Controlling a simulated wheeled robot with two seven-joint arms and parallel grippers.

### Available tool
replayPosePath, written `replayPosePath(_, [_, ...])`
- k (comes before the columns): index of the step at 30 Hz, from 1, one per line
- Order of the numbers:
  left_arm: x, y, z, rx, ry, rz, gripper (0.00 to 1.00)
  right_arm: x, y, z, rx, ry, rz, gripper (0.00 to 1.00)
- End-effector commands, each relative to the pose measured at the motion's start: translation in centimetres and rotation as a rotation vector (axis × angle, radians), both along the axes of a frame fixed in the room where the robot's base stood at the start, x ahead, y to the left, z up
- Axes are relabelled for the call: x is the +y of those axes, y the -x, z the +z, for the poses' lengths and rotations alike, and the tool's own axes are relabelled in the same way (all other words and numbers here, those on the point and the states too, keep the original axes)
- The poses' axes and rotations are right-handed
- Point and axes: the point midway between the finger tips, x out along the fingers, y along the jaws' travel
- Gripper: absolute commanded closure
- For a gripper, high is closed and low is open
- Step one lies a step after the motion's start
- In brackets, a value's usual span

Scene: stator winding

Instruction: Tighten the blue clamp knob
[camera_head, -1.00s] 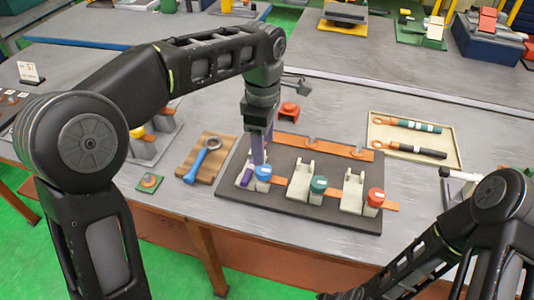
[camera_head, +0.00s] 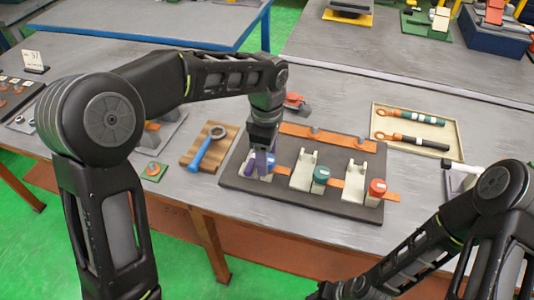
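The blue clamp knob (camera_head: 271,160) is on the leftmost clamp of a dark fixture board (camera_head: 328,205). It is partly hidden by my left gripper (camera_head: 262,168), which points down over this clamp from above. The fingers are at or right beside the knob; I cannot tell whether they touch it or how far apart they are. The green knob (camera_head: 321,175) sits on the middle clamp and the red knob (camera_head: 377,187) on the right clamp. My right arm reaches in at the lower right; its gripper is not visible.
A wooden block with a blue-handled ring wrench (camera_head: 204,150) lies left of the board. A cream tray (camera_head: 412,110) with two cable-like pieces stands at the right. An orange bar (camera_head: 325,138) lies along the board's back. The table's front edge is close to the board.

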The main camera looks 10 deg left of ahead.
Motion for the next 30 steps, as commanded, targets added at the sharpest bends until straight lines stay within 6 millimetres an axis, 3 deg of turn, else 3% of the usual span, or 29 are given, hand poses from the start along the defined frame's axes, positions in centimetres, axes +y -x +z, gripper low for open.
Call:
replayPosePath(7, [0.00,0.00,-0.04,0.000,0.000,0.000,0.41,0.00,0.01,-0.02,0.000,0.000,0.000,0.64])
replayPosePath(27, [0.00,-0.02,0.02,-0.001,0.000,0.000,0.96,0.01,0.01,-0.01,0.000,0.000,0.000,0.64])
replayPosePath(30, [0.00,-0.03,0.02,-0.001,0.000,0.000,1.00,0.01,0.01,-0.01,0.000,0.000,0.000,0.64])
